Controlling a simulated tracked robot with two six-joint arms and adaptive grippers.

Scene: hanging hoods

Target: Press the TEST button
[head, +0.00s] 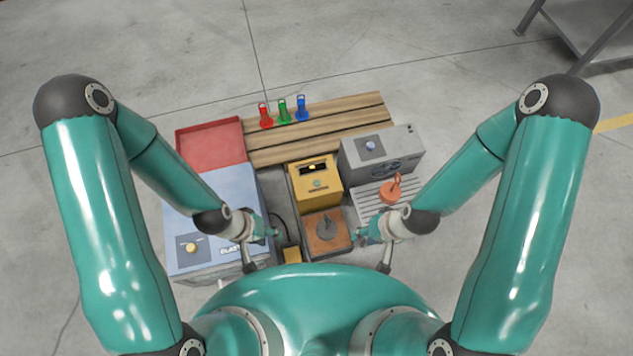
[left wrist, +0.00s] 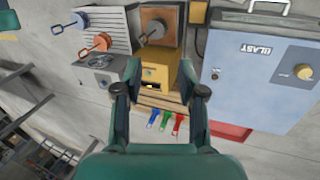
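A yellow box (head: 314,186) stands in the middle of the group of equipment, with a dark window and a small teal button (head: 317,183) on it. No TEST label is legible on any button. The yellow box also shows in the left wrist view (left wrist: 158,72), between my fingers but beyond them. My left gripper (head: 277,233) is open and empty, left of the brown plate in front of the yellow box; its spread fingers show in the left wrist view (left wrist: 160,76). My right gripper (head: 361,236) is right of that plate, too small to judge its fingers.
A blue BLAST cabinet (head: 212,205) with a yellow knob stands left, a red tray (head: 210,147) behind it. A grey box (head: 380,152) and a ribbed tray with an orange hooked piece (head: 391,190) are right. Red, green and blue tags (head: 283,112) stand on wooden slats behind.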

